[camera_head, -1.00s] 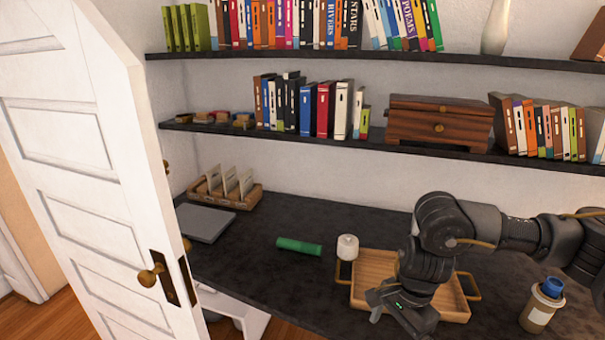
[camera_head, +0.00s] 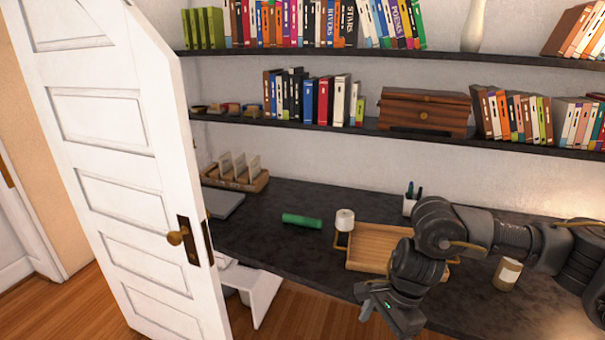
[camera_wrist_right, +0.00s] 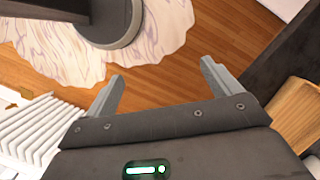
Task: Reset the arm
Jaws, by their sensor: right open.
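My right arm comes in from the right in the head view, over the dark desk (camera_head: 320,256). Its gripper (camera_head: 372,308) hangs at the desk's front edge, in front of the wooden tray (camera_head: 372,248). In the right wrist view the two fingers of the right gripper (camera_wrist_right: 162,72) are wide apart with nothing between them. Wooden floor and a pale rug show beyond them. Part of the tray is hidden behind the arm. My left gripper is in neither view.
A green cylinder (camera_head: 301,220), a white-topped item (camera_head: 344,220), a pen cup (camera_head: 409,206) and a jar (camera_head: 507,274) stand or lie on the desk. A white door (camera_head: 120,170) is at left. Bookshelves line the wall. Floor (camera_wrist_right: 180,70) lies below the gripper.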

